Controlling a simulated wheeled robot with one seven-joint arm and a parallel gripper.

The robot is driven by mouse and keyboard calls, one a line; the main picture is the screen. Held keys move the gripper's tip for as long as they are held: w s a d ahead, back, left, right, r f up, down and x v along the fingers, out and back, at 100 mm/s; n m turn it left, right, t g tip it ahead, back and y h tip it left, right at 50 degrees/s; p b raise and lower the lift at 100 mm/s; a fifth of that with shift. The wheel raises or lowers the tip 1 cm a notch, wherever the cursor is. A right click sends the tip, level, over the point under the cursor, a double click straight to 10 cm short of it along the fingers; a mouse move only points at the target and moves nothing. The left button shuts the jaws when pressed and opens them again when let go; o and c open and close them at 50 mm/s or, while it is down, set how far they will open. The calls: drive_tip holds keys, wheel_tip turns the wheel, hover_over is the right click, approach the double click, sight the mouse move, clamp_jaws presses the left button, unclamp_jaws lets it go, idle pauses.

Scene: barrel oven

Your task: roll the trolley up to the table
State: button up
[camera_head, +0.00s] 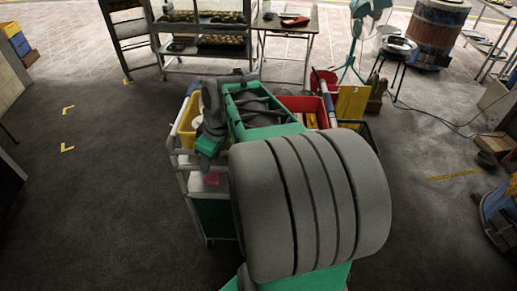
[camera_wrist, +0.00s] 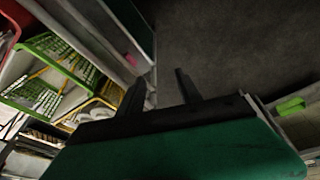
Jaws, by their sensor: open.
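The trolley (camera_head: 186,178) stands in the middle of the head view, with a white tubular frame and a green lower panel. My arm hides much of it. In the wrist view its pale frame (camera_wrist: 82,38) runs along the left, close to the fingers. My gripper (camera_wrist: 160,92) is open, with two dark fingers spread and nothing seen between them; I cannot tell whether a finger touches the frame. In the head view my arm's end is at the trolley's left side. A table (camera_head: 312,22) with a red item on it stands beyond the trolley at the back.
A rack with trays (camera_head: 205,42) stands left of the table. A green fan (camera_head: 357,40), a barrel oven (camera_head: 433,32) and a yellow board (camera_head: 352,102) are at the right. A cable crosses the floor there. The dark floor at left, with yellow corner marks (camera_head: 68,109), is clear.

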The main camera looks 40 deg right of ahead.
drive_tip(key=s+d+f+n+t, duration=0.1)
drive_tip(key=s+d+f+n, duration=0.1)
drive_tip(key=d, duration=0.9)
drive_tip(key=s+d+f+n+t, duration=0.1)
drive_tip(key=d+f+n, duration=0.2)
drive_tip(key=d, duration=0.7)
drive_tip(key=shift+y, duration=0.4)
drive_tip(key=x, duration=0.7)
drive_tip(key=shift+f, duration=0.1)
drive_tip(key=shift+c, duration=0.2)
clamp_jaws()
